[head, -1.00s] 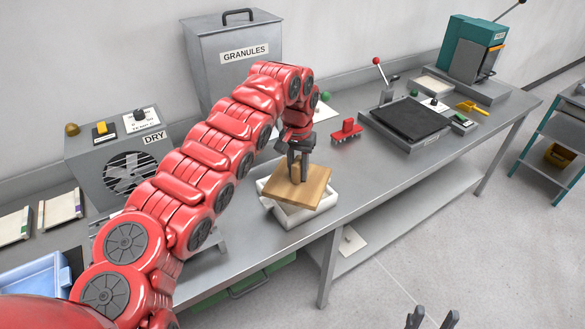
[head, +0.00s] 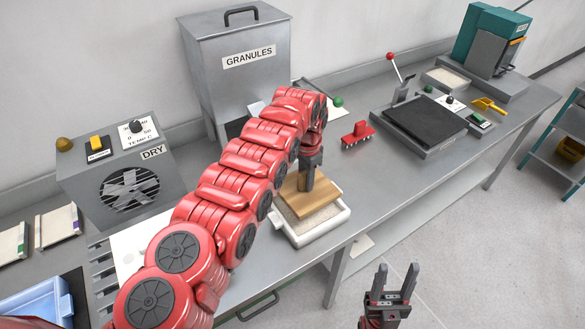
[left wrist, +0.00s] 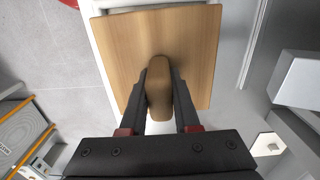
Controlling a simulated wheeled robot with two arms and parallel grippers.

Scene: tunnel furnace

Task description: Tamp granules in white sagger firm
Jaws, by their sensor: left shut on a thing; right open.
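The white sagger (head: 299,242) stands at the table's front edge, with pale granules (head: 320,219) showing at its near side. A wooden tamper (head: 312,198) with a flat square board covers the far part of the sagger; I cannot tell whether it presses on the granules. My left gripper (head: 307,181) is shut on the tamper's upright handle. In the left wrist view the handle (left wrist: 159,95) sits between the fingers, and the board (left wrist: 128,40) hides most of the sagger. My right gripper (head: 394,274) is open and empty, in front of the table.
A grey granules bin (head: 240,80) stands behind my left arm. A red brush-like tool (head: 358,134) lies right of the sagger. A lever press with a dark plate (head: 424,122) is farther right. A dryer box (head: 125,180) stands at left.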

